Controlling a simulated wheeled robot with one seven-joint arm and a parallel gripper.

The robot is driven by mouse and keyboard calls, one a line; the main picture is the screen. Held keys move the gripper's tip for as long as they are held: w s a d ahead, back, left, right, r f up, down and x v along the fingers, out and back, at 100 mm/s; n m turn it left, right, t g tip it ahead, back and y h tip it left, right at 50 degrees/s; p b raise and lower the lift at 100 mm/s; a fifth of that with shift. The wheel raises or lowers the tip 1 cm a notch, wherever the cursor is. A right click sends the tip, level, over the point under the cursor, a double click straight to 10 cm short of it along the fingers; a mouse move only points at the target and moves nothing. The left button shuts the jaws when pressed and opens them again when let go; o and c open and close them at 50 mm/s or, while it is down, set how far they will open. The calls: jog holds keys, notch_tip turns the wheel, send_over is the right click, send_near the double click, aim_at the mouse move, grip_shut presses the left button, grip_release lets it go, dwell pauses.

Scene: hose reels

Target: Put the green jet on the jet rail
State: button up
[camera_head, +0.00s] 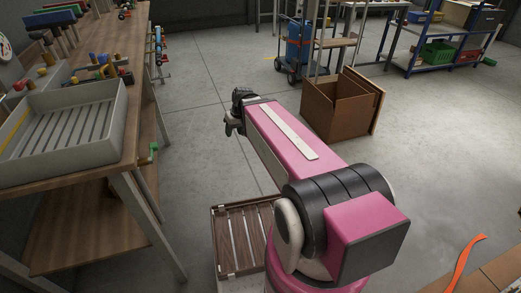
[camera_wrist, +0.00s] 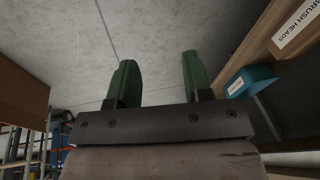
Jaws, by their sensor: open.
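My gripper (camera_wrist: 158,80) is open and empty in the wrist view, its two dark green fingers apart. In the head view it is a small dark shape (camera_head: 236,113) at the far end of my pink arm, to the right of the workbench (camera_head: 95,165) and apart from it. A small green piece (camera_head: 149,154) shows by the bench's right side, below the top; it is too small to tell whether it is the green jet. Small coloured fittings (camera_head: 101,70) lie on the bench top. More sit in a row along the bench's far right side (camera_head: 158,47); I cannot tell whether that is the jet rail.
A grey slatted tray (camera_head: 70,158) stands on the bench top. A shelf label (camera_wrist: 301,22) reads "BRUSH HEADS".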

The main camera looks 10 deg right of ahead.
jog(key=s+d+f+m+g+h, duration=0.1)
jog(key=s+d+f+m+h, duration=0.1)
jog(key=s+d+f, duration=0.4)
jog(key=s+d+m, duration=0.1)
jog(key=d, duration=0.2)
jog(key=shift+d+f+g+h, duration=0.25)
jog(key=shift+d+g+h, duration=0.05)
jog(key=shift+d+h, duration=0.1)
